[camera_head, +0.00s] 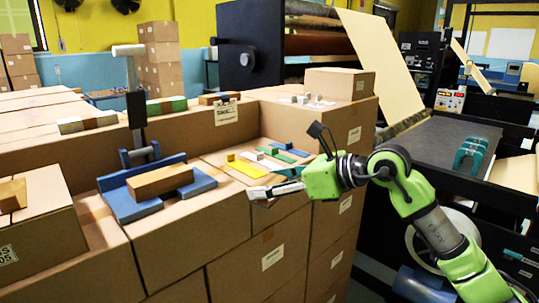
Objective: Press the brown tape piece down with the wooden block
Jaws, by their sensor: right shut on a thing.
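A wooden block (160,181) lies on a blue fixture (139,208) on top of the cartons, left of centre. My right gripper (262,192) is over the front edge of the cartons, to the right of the wooden block and apart from it. I cannot pick out the brown tape piece for sure; brown bands show on several small bars, such as the pale bar (75,125) at the back left. My left gripper is not in view.
Yellow (247,170) and green (290,149) strips lie behind my right gripper. An upright tool with a black middle (136,109) stands behind the blue fixture. A carton (339,83) stands at the back right.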

